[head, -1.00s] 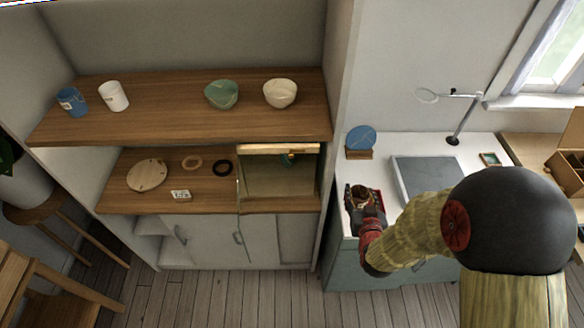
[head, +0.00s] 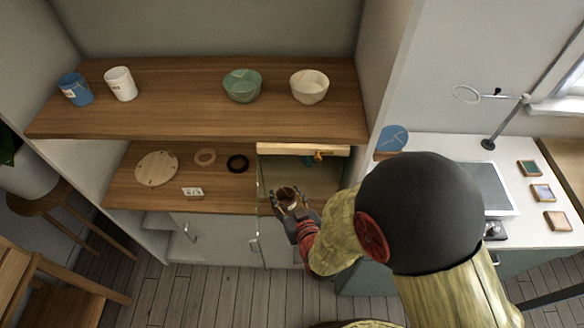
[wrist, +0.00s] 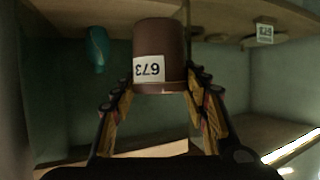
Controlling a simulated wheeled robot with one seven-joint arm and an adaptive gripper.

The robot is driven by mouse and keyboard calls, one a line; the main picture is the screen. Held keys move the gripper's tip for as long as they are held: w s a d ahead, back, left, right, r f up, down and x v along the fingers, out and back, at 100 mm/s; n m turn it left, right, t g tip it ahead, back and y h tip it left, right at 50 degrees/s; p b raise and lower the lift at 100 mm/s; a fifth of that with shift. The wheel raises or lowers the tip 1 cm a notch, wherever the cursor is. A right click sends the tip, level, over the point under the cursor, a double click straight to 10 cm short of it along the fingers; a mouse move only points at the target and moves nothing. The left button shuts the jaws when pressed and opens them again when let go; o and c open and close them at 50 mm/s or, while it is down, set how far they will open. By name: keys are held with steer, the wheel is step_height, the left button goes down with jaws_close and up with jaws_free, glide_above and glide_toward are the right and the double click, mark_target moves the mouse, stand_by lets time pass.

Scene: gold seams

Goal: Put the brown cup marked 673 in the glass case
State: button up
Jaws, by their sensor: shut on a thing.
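The brown cup (wrist: 158,48) bears a white label reading 673, upside down in the wrist view. My gripper (wrist: 160,88) is shut on it, one finger on each side. In the head view the cup (head: 287,194) is held by my gripper (head: 290,205) in front of the glass case (head: 303,149), which stands at the right end of the lower shelf. The case has a pale wooden top edge and an open front, with a glass pane edge at its left. A teal object (head: 319,157) is inside; it also shows in the wrist view (wrist: 97,48).
A number card (head: 192,191) stands on the lower shelf (head: 130,195) near a round wooden board (head: 157,168) and two rings. The upper shelf holds a blue cup, a white cup, a green bowl and a cream bowl. A worktop (head: 510,230) is at right.

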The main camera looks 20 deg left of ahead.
steer(key=w+a+b, duration=0.3)
steer(key=w+a, duration=0.1)
steer(key=w, duration=1.2)
steer(key=f, duration=0.2)
steer(key=f+b, duration=0.1)
steer(key=f, duration=0.1)
steer(key=f+b, duration=0.1)
steer(key=f, duration=0.1)
steer(key=shift+s+d+f, duration=0.2)
steer(key=shift+s+f, duration=0.15)
steer(key=shift+f, duration=0.05)
steer(key=shift+w+f, duration=0.2)
steer(key=shift+f, duration=0.05)
steer(key=shift+r, duration=0.15)
steer(key=o, duration=1.3)
steer(key=shift+c, duration=0.2)
